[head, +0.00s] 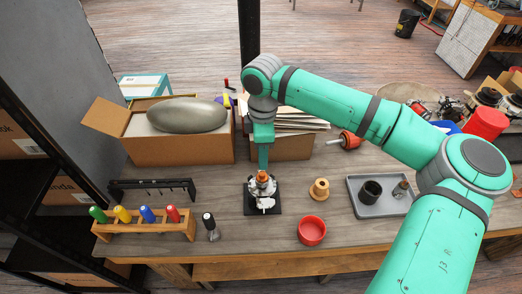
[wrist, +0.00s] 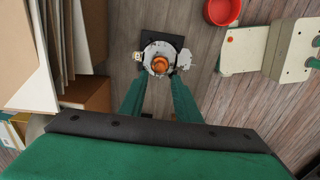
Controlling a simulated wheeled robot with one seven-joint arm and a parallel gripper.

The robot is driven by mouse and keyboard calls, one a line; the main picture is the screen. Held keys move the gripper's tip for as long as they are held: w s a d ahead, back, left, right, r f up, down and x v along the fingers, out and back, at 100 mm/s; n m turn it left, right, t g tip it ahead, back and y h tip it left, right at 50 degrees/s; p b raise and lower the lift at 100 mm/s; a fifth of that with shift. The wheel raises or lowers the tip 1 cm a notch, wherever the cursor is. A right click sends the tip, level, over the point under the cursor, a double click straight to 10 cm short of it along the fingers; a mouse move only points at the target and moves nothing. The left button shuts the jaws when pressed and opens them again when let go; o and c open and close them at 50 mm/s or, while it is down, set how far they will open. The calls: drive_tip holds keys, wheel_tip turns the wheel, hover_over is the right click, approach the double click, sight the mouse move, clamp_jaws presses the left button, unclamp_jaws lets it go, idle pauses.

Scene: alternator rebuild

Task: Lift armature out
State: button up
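The alternator (head: 264,192) stands on a small black base (head: 250,208) at the middle of the bench. An orange-copper piece, apparently the top of the armature (head: 262,177), rises from its centre. In the wrist view the armature top (wrist: 160,64) sits inside the pale metal housing (wrist: 150,50). My gripper (wrist: 156,84) is open and empty, its two green fingers spread wider than the armature top. In the head view my gripper (head: 263,163) points down just above and behind the armature. I cannot tell whether the fingertips touch the housing.
A wooden spool (head: 319,190), a red bowl (head: 311,231) and a grey tray (head: 376,207) holding a black cylinder stand to the right. A screwdriver rack (head: 147,230) is at left. A cardboard box (head: 180,150) and papers (head: 290,117) stand behind. Bench front is mostly clear.

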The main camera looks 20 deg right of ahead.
sight(262, 173)
wheel_tip(262, 173, down, 7)
drive_tip(key=shift+w+a+r, duration=0.1)
drive_tip(key=shift+w+r, duration=0.05)
drive_tip(key=shift+r, duration=0.05)
drive_tip(key=shift+s+f, duration=0.2)
drive_tip(key=shift+f, duration=0.2)
clamp_jaws()
drive_tip(key=shift+r, duration=0.4)
idle(1.9)
drive_tip(key=shift+w+r, duration=0.1)
drive_tip(key=shift+r, duration=0.35)
